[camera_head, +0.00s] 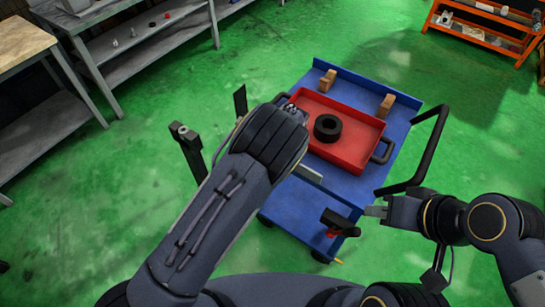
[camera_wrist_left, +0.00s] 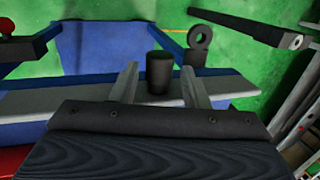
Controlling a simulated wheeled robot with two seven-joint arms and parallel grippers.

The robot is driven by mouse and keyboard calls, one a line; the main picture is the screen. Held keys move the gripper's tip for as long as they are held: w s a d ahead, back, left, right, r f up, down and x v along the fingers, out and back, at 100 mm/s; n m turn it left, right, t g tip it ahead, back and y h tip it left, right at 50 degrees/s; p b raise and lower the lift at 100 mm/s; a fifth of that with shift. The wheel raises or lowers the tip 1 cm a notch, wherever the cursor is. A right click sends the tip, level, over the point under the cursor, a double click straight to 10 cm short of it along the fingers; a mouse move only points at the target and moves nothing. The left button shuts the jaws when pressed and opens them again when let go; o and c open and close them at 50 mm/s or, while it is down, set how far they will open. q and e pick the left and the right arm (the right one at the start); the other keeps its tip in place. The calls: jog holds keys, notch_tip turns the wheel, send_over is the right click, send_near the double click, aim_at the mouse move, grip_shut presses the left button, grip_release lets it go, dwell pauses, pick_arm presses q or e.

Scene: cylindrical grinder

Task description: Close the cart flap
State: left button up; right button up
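The blue cart (camera_head: 352,185) stands mid-floor in the head view with a red tray (camera_head: 345,108) on top. A blue panel (camera_head: 300,210) lies at its near end, and a blue panel (camera_wrist_left: 100,45) shows beyond the rim in the left wrist view; I cannot tell how far the flap is folded. My left arm covers part of the cart. My left gripper (camera_wrist_left: 159,88) has its fingers apart, with a dark cylinder (camera_wrist_left: 159,73) between them in the picture; contact is unclear. My right gripper (camera_head: 376,209) is just below the black handle (camera_head: 416,165); its finger gap is unclear.
A black ring (camera_head: 327,127) lies in the tray. Wooden blocks (camera_head: 387,104) sit at the cart's far end. A black bar (camera_head: 187,150) stands left of my left arm. Grey shelves (camera_head: 140,40) are at upper left, an orange rack (camera_head: 482,30) at upper right. Green floor between is clear.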

pick_arm(q)
jog(key=shift+o, duration=0.3)
jog(key=shift+d+r, duration=0.1)
jog(key=shift+r, duration=0.25)
jog(key=w+b+v, duration=0.1)
jog(key=v, duration=0.6)
jog(key=shift+s+b, duration=0.4)
jog(key=shift+s, duration=0.15)
jog(key=s+a+r+n+h, duration=0.3)
jog(key=s+a+r, duration=0.2)
jog(key=a+r, duration=0.3)
jog(key=s+a+r+n+h, duration=0.25)
jog(key=s+a+r, duration=0.3)
jog(key=a, duration=0.35)
jog(key=s+a+r+n+t, duration=0.1)
jog(key=s+a+t, duration=0.1)
jog(key=s, duration=0.7)
jog(key=s+a+r+n+t, duration=0.1)
jog(key=s+a, duration=0.3)
jog(key=s, duration=0.6)
jog(key=shift+a+r+n+t+h, duration=0.2)
jog(key=shift+n+t+h, duration=0.25)
jog(key=shift+n+t, duration=0.2)
